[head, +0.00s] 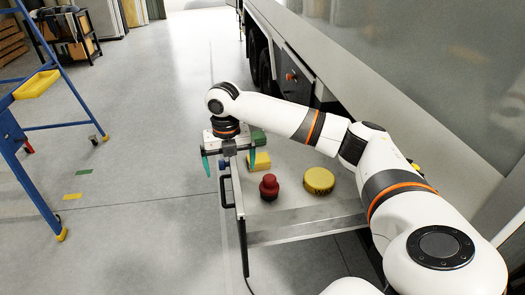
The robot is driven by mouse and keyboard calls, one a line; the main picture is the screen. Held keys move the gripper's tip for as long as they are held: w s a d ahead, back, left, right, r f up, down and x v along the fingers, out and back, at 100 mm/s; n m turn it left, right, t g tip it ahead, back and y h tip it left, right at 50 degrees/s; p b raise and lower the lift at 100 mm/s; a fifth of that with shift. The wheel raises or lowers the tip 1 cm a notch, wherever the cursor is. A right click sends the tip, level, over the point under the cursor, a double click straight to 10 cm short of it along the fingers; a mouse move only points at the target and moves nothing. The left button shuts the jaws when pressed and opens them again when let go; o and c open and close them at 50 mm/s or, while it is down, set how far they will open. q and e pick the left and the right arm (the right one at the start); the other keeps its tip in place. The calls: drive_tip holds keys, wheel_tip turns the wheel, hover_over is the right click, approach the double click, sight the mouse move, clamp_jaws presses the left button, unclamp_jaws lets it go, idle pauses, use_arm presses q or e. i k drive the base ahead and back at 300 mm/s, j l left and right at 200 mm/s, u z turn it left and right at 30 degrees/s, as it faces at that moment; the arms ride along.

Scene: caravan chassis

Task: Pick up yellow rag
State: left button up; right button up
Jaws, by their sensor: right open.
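A yellow folded-looking piece (262,161), which looks like the yellow rag, lies on the metal cart top (290,222) near its left edge. My right gripper (229,165) is over the cart's left edge, pointing down, with its two teal fingers spread wide and nothing seen between them. Its right finger overlaps the left end of the yellow piece in the picture; I cannot tell whether they touch. A green piece (258,137) lies just behind the yellow one, partly hidden by the gripper. My left gripper is not in view.
A red knobbed object (269,187) and a round yellow object (319,181) stand on the cart. The cart has a dark handle (227,190) on its left side. A trailer (400,70) runs along the right.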

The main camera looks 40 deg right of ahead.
sight(262, 162)
drive_tip(key=i+l, duration=0.2)
drive_tip(key=l, duration=0.2)
drive_tip(key=i+l, duration=0.15)
drive_tip(key=l, duration=0.2)
drive_tip(key=i+l, duration=0.2)
drive_tip(key=l, duration=0.2)
